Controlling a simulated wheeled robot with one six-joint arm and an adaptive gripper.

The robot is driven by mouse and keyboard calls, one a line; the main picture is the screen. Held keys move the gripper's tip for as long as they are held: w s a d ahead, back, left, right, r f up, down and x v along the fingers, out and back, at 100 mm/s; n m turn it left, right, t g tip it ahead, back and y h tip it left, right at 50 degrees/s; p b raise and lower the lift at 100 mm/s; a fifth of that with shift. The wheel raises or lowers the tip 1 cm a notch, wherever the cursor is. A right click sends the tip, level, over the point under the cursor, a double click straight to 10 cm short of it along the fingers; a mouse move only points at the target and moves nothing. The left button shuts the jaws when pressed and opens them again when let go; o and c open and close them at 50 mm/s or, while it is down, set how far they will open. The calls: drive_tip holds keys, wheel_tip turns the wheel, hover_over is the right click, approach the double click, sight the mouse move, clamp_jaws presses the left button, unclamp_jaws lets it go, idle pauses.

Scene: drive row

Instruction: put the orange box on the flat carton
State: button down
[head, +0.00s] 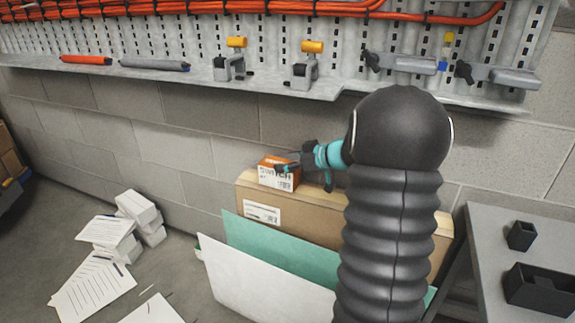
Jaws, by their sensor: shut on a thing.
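The orange box (278,172) has a white label and shows in the head view just left of the middle. It is at the top left end of the brown carton (330,208). The carton stands against the block wall and has a white label on its front. My gripper (287,168) reaches in from the right and is shut on the orange box. The box looks to be at the carton's top face; I cannot tell whether it touches it. My dark arm hides the right part of the carton.
A white board (255,285) and a green board (280,250) lean in front of the carton. White boxes (140,215) and loose papers (92,290) lie on the floor at left. A grey table (490,235) with black bins stands at right. A tool shelf (200,72) hangs above.

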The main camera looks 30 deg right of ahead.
drive_tip(key=shift+c, duration=0.8)
unclamp_jaws()
drive_tip(key=shift+r, duration=0.1)
drive_tip(key=p+v, duration=0.2)
drive_tip(key=v, duration=1)
drive_tip(key=shift+s, duration=0.1)
